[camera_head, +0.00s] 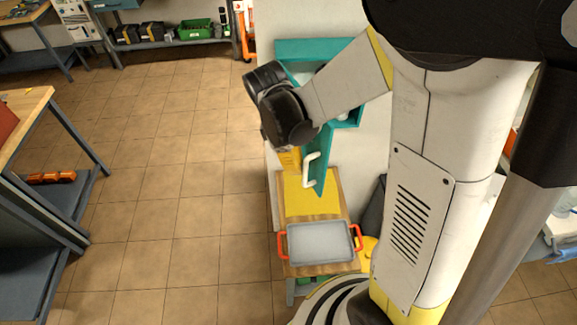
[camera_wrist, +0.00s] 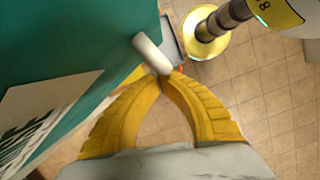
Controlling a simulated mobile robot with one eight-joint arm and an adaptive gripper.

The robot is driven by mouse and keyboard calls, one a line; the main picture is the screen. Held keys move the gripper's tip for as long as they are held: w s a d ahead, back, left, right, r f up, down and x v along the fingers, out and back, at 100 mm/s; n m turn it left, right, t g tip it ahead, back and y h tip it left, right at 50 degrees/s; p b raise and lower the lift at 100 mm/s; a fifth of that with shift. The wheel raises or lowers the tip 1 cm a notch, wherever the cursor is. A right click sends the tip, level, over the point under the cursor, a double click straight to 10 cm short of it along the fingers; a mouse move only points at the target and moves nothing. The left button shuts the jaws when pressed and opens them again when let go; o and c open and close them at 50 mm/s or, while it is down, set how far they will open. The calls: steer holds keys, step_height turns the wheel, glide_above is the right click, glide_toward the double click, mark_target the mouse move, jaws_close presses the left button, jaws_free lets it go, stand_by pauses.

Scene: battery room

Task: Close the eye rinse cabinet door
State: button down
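The teal eye rinse cabinet (camera_head: 300,48) is on a pale wall panel, partly hidden behind my arm. Its teal door (camera_head: 321,178) stands open, swung out from the cabinet. A white handle (camera_head: 308,170) sticks out from the door's left face. In the wrist view the door (camera_wrist: 70,35) fills the left side, with a pale printed label, and the handle (camera_wrist: 152,54) lies just past my fingertips. My gripper (camera_wrist: 160,80) has its yellow fingers brought together at the tips, with nothing clearly between them. I cannot tell whether the tips touch the handle.
Below the door, a wooden-topped stand (camera_head: 318,269) carries a yellow mat (camera_head: 312,200) and a grey tray (camera_head: 320,243) with orange handles. A workbench (camera_head: 20,120) stands at the left. The tiled floor (camera_head: 180,180) between is clear. Shelves with bins (camera_head: 195,29) stand at the back.

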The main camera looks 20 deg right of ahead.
mark_target(321, 160)
steer(key=d+n, duration=0.1)
steer(key=d, duration=0.1)
steer(key=d+n+b, duration=0.1)
steer(key=d, duration=0.1)
steer(key=d+n, duration=0.1)
steer(key=d, duration=0.1)
steer(key=shift+s+d+f+t+b, duration=0.1)
steer(key=shift+s+d+t+b, duration=0.2)
steer(key=shift+d+t, duration=0.1)
steer(key=w+d+n+b, duration=0.2)
steer(key=w+d, duration=0.3)
steer(key=d, duration=0.4)
steer(key=w+d+n+t+b, duration=0.1)
steer(key=w+d+n+b, duration=0.1)
steer(key=w+d+n, duration=0.2)
steer(key=shift+w+d+n+b, duration=0.3)
steer(key=shift+w+d, duration=0.75)
steer(key=shift+d, duration=1.3)
